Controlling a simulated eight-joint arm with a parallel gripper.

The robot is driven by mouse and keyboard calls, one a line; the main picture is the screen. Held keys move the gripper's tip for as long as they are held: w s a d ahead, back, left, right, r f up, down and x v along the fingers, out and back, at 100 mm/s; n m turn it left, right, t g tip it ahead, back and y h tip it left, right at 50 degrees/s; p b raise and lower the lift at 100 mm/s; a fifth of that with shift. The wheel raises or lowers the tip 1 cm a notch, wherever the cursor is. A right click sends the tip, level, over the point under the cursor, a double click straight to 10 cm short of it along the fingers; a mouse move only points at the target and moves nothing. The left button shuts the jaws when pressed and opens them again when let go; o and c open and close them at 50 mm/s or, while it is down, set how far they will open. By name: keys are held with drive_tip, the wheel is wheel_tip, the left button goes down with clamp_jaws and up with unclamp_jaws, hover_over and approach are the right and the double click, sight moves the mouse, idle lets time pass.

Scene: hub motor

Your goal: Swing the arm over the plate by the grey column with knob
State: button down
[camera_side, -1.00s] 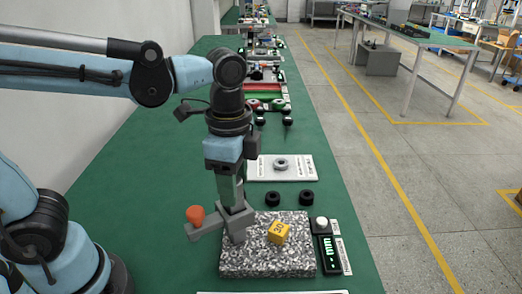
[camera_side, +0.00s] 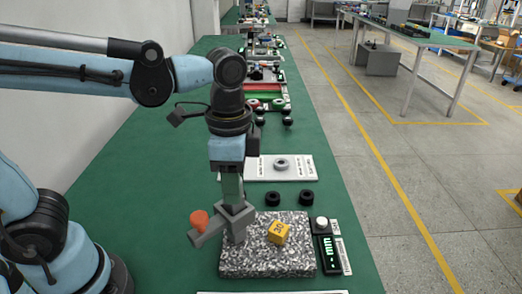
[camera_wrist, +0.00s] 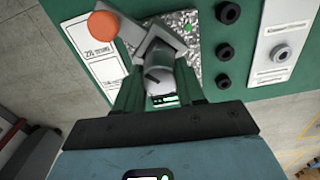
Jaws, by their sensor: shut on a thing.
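A speckled stone plate (camera_side: 265,260) lies on the green bench, and its edge shows in the wrist view (camera_wrist: 182,20). The grey column with knob (camera_side: 237,228) stands at the plate's back left corner. A grey arm (camera_side: 208,234) juts from the column past the plate's left edge and carries an orange ball (camera_side: 199,220). My gripper (camera_side: 233,203) points down from above and is shut on the column's knob (camera_wrist: 160,75). In the wrist view the orange ball (camera_wrist: 102,25) and the arm show beyond my fingers. A yellow block marked 30 (camera_side: 279,232) sits on the plate.
A black display box (camera_side: 329,254) and a white round button (camera_side: 321,223) stand right of the plate. Farther back is a white board (camera_side: 300,167) with a grey ring (camera_side: 281,164). The bench left of the plate is bare.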

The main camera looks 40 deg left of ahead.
drive_tip(key=n, duration=1.3)
drive_tip(key=shift+a+n, duration=0.1)
drive_tip(key=shift+n, duration=0.2)
drive_tip(key=n, duration=1.3)
drive_tip(key=shift+s+a+n, duration=0.1)
drive_tip(key=shift+n, duration=0.3)
drive_tip(key=c, duration=0.7)
unclamp_jaws()
drive_tip(key=shift+r, duration=0.1)
wheel_tip(320, 180, up, 12)
